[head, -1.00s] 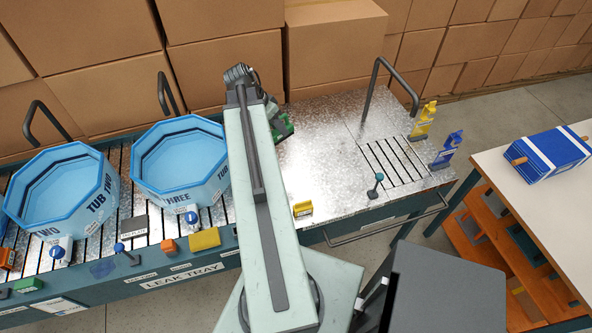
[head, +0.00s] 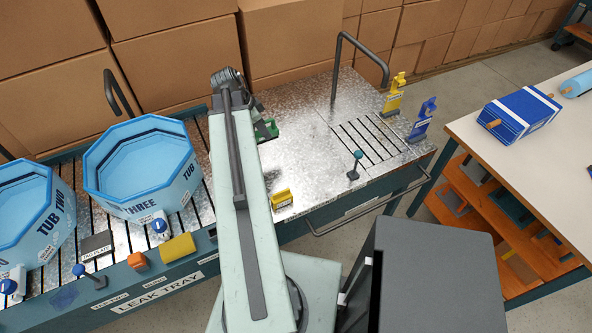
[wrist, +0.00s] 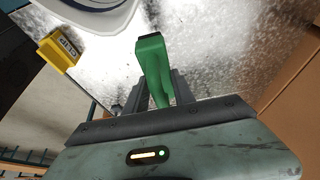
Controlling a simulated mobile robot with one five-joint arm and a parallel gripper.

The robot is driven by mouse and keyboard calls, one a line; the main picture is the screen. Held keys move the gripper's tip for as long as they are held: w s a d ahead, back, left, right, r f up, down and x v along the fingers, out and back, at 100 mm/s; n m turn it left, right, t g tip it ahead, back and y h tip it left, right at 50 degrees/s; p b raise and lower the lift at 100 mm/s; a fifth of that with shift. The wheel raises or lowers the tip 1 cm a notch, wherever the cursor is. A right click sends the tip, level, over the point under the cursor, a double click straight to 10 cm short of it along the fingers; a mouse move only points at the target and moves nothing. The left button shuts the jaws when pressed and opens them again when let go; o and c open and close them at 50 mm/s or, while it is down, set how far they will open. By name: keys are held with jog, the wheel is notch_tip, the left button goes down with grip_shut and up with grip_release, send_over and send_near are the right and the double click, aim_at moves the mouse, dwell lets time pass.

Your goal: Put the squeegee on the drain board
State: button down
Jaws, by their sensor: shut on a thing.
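My gripper (wrist: 160,92) is shut on a green piece with a dark end, which I take to be the squeegee (wrist: 153,62). In the head view the green squeegee (head: 266,130) shows beside the end of my arm, partly hidden by it, over the left part of the shiny metal worktop (head: 310,130). I cannot tell whether it touches the metal. A slotted panel (head: 352,129), which looks like the drain board, lies in the worktop's right part, to the right of my gripper. Nothing lies on its slots.
A teal-knobbed lever (head: 355,165) stands at the panel's front left. A tall grey arch (head: 340,65) rises behind. A yellow block (head: 282,198) sits at the front edge. Tub three (head: 140,165) is left.

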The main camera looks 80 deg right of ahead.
notch_tip(320, 180, down, 10)
jog(key=b, duration=1)
jog(key=shift+f, duration=0.15)
jog(key=shift+r, duration=0.25)
jog(key=shift+f, duration=0.2)
jog(key=c, duration=1.1)
grip_release()
jog(key=shift+o, duration=0.2)
jog(key=shift+w+r+p, duration=0.1)
jog(key=shift+r+p, duration=0.4)
jog(key=shift+r, duration=0.05)
jog(key=p+v, duration=1)
jog(key=v, duration=0.1)
jog(key=shift+w+a+r+p, duration=0.1)
jog(key=shift+r+p, duration=0.15)
jog(key=shift+p, duration=0.1)
jog(key=shift+f, duration=0.15)
